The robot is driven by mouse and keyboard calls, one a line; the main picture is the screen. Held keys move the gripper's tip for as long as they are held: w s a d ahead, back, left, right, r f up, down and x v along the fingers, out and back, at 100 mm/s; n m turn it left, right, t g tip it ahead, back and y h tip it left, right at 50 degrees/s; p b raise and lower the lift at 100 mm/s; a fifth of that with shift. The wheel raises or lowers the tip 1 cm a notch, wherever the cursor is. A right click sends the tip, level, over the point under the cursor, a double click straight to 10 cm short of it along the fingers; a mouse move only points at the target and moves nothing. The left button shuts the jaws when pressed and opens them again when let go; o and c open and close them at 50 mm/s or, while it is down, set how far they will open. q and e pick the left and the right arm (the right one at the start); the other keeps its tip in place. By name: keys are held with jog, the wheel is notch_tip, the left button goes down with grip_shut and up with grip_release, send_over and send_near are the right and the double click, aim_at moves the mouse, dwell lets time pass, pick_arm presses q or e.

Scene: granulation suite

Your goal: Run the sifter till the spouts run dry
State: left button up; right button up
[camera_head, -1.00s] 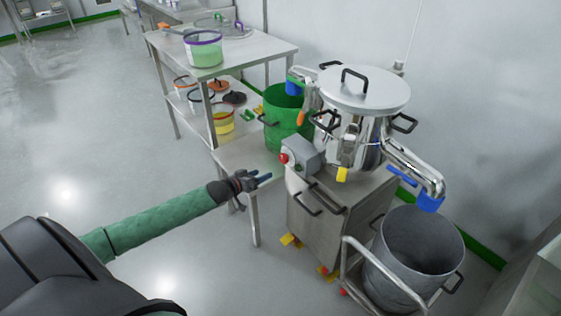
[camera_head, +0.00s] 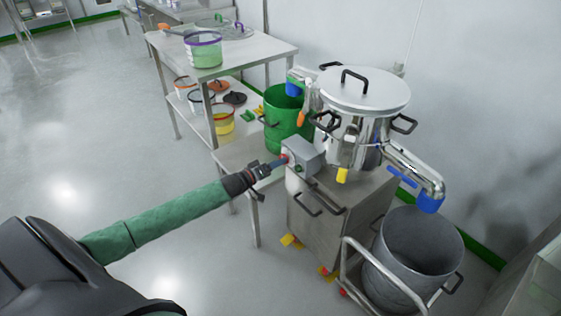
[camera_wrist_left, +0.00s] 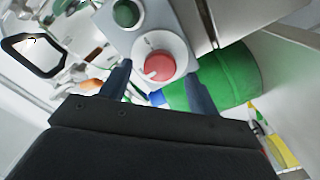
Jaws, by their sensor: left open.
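The sifter (camera_head: 357,128) is a steel drum with a domed lid on a steel cabinet. Its grey control box (camera_head: 311,157) carries a red knob with a white mark (camera_wrist_left: 159,66) and a green button (camera_wrist_left: 126,13), both clear in the left wrist view. My left gripper (camera_head: 283,160) is at the box, its fingers (camera_wrist_left: 160,85) open on either side of the red knob's near edge; I cannot tell whether they touch it. One spout (camera_head: 412,167) with a blue end points over a grey bin. The other spout (camera_head: 300,87) hangs by the green bin. My right gripper is out of view.
The grey bin (camera_head: 385,263) stands in a wheeled frame at the right. The green bin (camera_head: 273,133) stands behind the control box. A steel table (camera_head: 246,52) with tubs is at the back. Open floor lies left.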

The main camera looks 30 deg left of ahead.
pick_arm(q)
jog(key=shift+x, duration=1.3)
jog(key=c, duration=1)
